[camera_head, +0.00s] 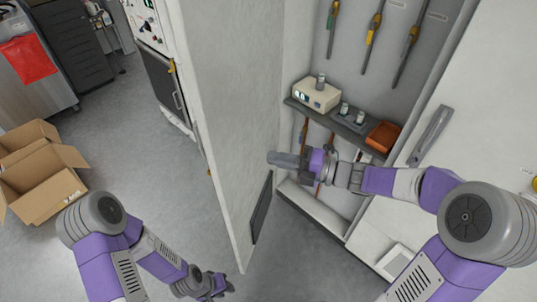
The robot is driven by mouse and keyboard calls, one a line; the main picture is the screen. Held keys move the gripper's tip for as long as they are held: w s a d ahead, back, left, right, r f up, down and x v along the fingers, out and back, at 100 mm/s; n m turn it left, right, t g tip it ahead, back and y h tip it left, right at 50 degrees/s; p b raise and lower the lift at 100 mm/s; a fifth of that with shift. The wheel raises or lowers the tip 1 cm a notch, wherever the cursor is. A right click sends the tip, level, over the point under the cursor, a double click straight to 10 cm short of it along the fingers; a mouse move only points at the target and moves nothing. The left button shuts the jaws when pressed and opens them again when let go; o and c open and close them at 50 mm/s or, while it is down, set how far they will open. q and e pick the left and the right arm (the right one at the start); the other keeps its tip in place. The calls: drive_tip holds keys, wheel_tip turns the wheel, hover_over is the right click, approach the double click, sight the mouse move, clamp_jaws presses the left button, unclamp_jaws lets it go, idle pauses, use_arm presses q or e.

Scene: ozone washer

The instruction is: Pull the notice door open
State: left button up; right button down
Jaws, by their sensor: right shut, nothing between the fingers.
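A tall off-white door (235,110) stands swung out in the middle of the head view, with the cabinet open to its right. A dark panel (262,208) sits low on its inner face. I cannot make out a notice on it. My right gripper (275,158) is shut and empty, pointing left in front of the open cabinet, close to the door's inner face; I cannot tell whether it touches. My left gripper (222,287) is low at the bottom edge, near the door's lower corner; its fingers are unclear.
A cabinet shelf (338,128) holds a beige device (316,95), small jars and an orange tray (383,136). Tools hang above. Another pale panel with a long grey handle (430,136) is at right. Open cardboard boxes (40,175) lie left; grey floor between is clear.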

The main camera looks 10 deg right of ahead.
sight(222, 146)
drive_tip(key=x, duration=1.2)
use_arm(q)
drive_tip(key=shift+r, duration=0.1)
